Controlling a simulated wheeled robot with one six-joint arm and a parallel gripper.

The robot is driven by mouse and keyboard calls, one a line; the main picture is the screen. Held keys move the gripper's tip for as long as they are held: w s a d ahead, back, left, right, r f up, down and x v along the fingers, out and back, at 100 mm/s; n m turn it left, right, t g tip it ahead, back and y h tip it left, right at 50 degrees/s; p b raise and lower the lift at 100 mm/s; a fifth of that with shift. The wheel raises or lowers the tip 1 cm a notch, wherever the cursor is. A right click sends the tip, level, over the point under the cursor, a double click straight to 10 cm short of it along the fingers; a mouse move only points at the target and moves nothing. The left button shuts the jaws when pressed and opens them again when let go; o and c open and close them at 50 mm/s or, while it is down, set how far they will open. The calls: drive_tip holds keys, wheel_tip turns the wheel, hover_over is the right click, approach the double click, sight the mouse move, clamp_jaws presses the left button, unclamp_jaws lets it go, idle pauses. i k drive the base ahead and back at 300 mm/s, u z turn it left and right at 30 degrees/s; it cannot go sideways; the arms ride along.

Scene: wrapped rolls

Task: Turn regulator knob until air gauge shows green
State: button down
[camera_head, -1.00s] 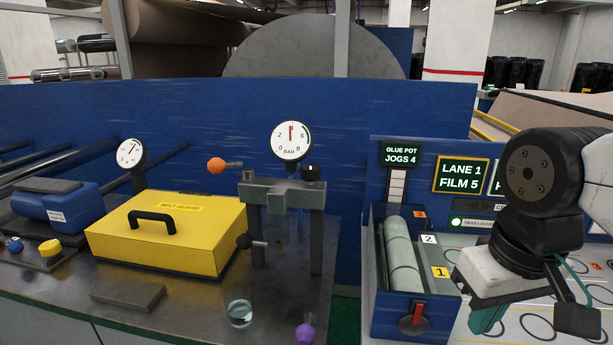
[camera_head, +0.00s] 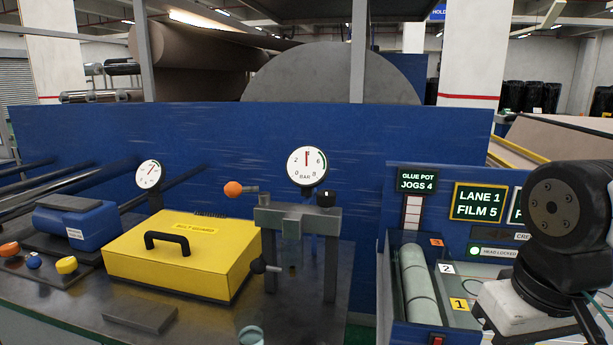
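The air gauge (camera_head: 307,166) is a round white dial marked BAR, standing above a grey bracket (camera_head: 293,220). Its needle points almost straight up, left of the green arc on the right side of the dial. A black knob (camera_head: 326,198) sits on the bracket's right end, just below the gauge. An orange ball-ended handle (camera_head: 234,189) and a black ball-ended lever (camera_head: 258,266) are on the bracket's left side. My arm is at the far right, well apart from the knob.
A yellow box (camera_head: 180,262) with a black handle stands left of the bracket. A second gauge (camera_head: 149,174) is behind it. A blue panel (camera_head: 400,135) runs behind the bench. A blue unit with pale rolls (camera_head: 419,285) stands between the bracket and my arm.

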sight(326, 198)
drive_tip(key=z, duration=1.5)
drive_tip(key=k, duration=0.85)
drive_tip(key=u, duration=0.8)
drive_tip(key=i, duration=0.95)
